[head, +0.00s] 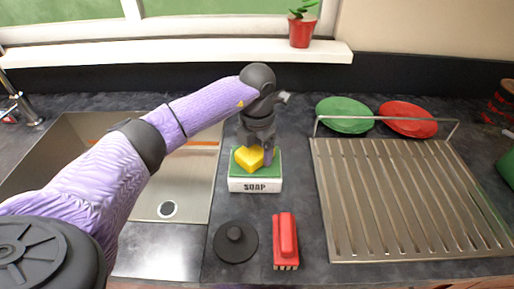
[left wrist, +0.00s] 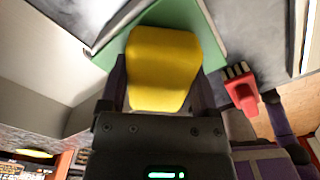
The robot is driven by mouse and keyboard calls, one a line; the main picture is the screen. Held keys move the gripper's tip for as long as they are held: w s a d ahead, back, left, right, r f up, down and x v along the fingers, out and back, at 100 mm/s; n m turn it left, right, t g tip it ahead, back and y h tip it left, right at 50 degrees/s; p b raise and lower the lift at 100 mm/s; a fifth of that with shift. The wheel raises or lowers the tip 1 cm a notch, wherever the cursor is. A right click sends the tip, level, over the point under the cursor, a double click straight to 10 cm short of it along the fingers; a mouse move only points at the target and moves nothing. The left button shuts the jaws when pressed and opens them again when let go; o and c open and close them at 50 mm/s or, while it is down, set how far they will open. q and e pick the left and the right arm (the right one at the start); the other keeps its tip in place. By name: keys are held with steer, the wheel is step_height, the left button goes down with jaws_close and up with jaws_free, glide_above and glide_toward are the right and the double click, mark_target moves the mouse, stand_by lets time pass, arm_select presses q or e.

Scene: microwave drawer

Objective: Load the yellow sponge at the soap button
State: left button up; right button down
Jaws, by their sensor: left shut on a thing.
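The yellow sponge (head: 249,158) is between the fingers of my left gripper (head: 256,154), which is shut on it. The sponge also fills the middle of the left wrist view (left wrist: 162,68), with a dark finger on each side. The soap dispenser (head: 255,185) is a white box marked SOAP with a green top, on the counter right of the sink. The sponge is at the green top (left wrist: 206,40); I cannot tell whether it presses on it. My right gripper is not in view.
A red brush (head: 285,240) and a black round lid or plug (head: 236,242) lie in front of the dispenser. The sink (head: 185,190) is at left. A metal drying rack (head: 410,195) is at right, with green (head: 344,114) and red (head: 408,119) plates behind it.

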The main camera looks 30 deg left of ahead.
mark_target(257, 147)
arm_select(q)
step_height(257, 147, up, 7)
steer(key=p, duration=0.5)
steer(key=shift+f, duration=0.2)
